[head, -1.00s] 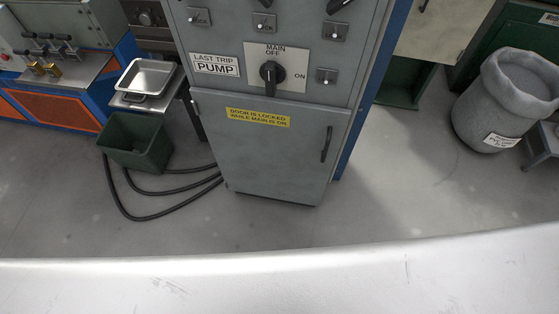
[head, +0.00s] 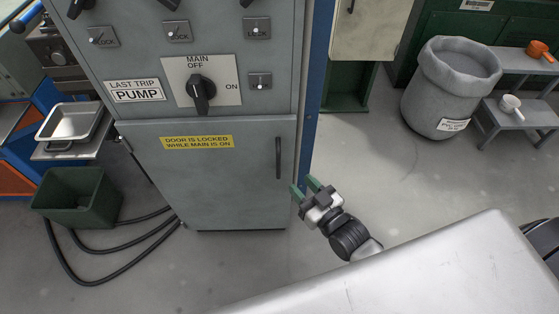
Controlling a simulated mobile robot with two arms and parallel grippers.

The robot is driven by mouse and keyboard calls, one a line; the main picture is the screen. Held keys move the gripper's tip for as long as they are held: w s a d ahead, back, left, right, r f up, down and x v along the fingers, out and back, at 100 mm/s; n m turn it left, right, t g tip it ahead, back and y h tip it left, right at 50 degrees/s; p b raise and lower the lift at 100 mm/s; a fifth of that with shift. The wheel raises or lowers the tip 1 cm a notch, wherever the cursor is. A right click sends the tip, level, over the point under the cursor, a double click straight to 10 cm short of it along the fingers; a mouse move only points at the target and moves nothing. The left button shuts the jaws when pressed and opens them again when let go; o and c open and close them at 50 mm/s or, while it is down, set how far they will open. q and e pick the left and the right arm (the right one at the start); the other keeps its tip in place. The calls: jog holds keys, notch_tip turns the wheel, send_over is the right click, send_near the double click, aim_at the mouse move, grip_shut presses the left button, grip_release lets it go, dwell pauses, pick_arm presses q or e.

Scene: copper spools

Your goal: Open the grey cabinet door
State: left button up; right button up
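The grey cabinet door (head: 215,185) is shut, below the panel of switches. Its dark vertical bar handle (head: 278,158) is on the door's right side. A yellow label on the door reads "DOOR IS LOCKED WHILE MAIN IS ON". The black main switch knob (head: 201,93) stands upright, in line with OFF. My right gripper (head: 305,187) is open and empty, with two green fingertips apart. In the picture it is just right of and below the handle, and it appears apart from the door. My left gripper is out of view.
A green bin (head: 78,200) and black hoses (head: 100,272) lie on the floor at left, beside a small stand with a metal tray (head: 70,122). A grey waste barrel (head: 440,95) and a step stool (head: 520,112) stand at right. The floor right of the cabinet is clear.

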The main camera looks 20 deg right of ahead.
aim_at(280, 161)
jog(key=x, duration=1)
jog(key=shift+w+a, duration=0.1)
jog(key=shift+w, duration=0.2)
grip_shut()
